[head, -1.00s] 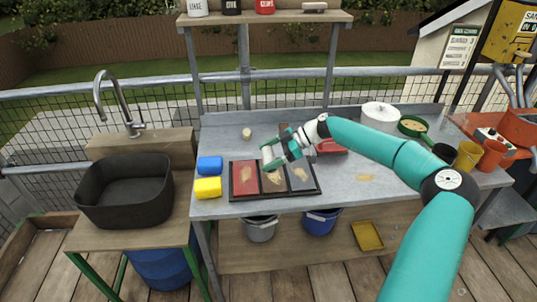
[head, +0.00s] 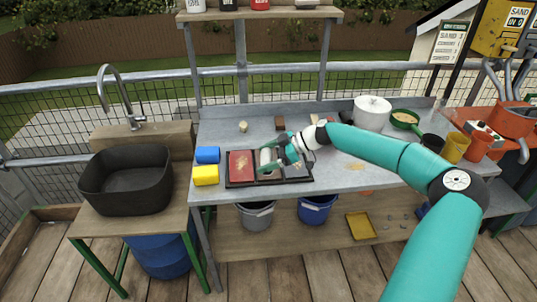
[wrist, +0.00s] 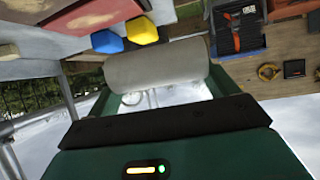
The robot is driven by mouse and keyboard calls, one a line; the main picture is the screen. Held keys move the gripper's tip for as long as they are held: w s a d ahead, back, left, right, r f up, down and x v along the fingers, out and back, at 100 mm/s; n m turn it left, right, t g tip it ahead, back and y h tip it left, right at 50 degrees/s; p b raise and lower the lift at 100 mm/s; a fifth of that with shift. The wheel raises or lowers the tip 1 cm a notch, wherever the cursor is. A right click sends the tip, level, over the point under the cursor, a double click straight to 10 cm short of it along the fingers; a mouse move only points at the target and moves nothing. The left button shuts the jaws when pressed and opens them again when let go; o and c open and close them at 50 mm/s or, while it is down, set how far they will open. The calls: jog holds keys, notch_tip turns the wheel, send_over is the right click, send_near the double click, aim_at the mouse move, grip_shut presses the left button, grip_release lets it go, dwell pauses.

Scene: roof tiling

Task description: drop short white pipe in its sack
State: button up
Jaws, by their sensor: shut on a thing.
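A short pale grey-white cylinder (head: 266,158), which looks like the short white pipe, is between the fingers of my gripper (head: 273,160). My gripper is shut on it. In the head view it is over the middle part of a dark three-part tray (head: 240,185); I cannot tell its exact height. The wrist view shows the pipe (wrist: 157,63) lying crosswise between the two green fingers, its ends near them. I cannot make out a sack in either view.
A blue block (head: 207,155) and a yellow block (head: 205,175) are left of the tray. A white pot (head: 371,112) and a green pan (head: 405,118) stand at the back right. Buckets (head: 317,209) and a yellow tray (head: 361,226) are below the grey worktop (head: 215,130).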

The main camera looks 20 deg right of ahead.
jog(key=shift+s+a+f+m+t+h, duration=0.35)
jog(key=shift+f+m+t, duration=0.2)
jog(key=shift+m+t, duration=0.15)
jog(key=shift+s+a+f+m+t+h, duration=0.9)
jog(key=shift+a+f+m+t+h, duration=0.25)
jog(key=shift+f+m+h, duration=0.8)
jog(key=shift+s+a+f+m+t+h, duration=1)
jog(key=shift+f+m+h, duration=0.6)
jog(key=shift+f+m, duration=0.6)
jog(key=shift+s+a+f+m+t+h, duration=0.75)
jog(key=shift+a+f+m+t+h, duration=0.5)
jog(key=shift+f+m+h, duration=0.8)
